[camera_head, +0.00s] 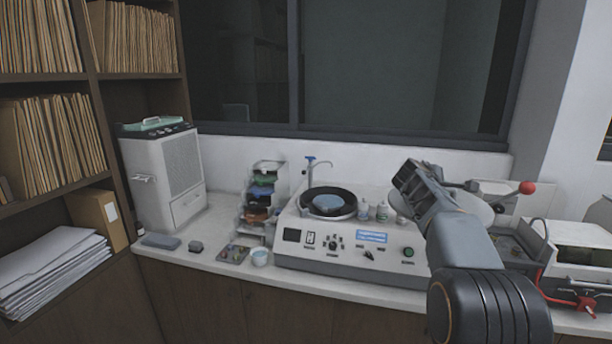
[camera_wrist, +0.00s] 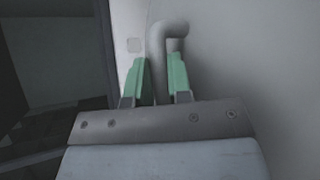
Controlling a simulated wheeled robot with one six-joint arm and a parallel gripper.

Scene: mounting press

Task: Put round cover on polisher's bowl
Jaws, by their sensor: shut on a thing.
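The polisher (camera_head: 350,250) is a light grey machine with a control panel on the counter. Its round black bowl (camera_head: 352,196) is open at the top, with a pale blue disc inside. My gripper (camera_head: 418,180) is raised above the right end of the polisher, right of the bowl. The round cover (camera_head: 472,205) shows as a pale grey disc partly behind my arm, tilted steeply. In the wrist view, the green fingertips of my gripper (camera_wrist: 160,80) are shut on the cover's bent grey handle (camera_wrist: 168,32). The cover's grey surface (camera_wrist: 250,70) fills the right side there.
A tap (camera_head: 313,172) rises behind the bowl, and small bottles (camera_head: 382,210) stand to its right. A machine with a red-knobbed lever (camera_head: 527,188) stands at right.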

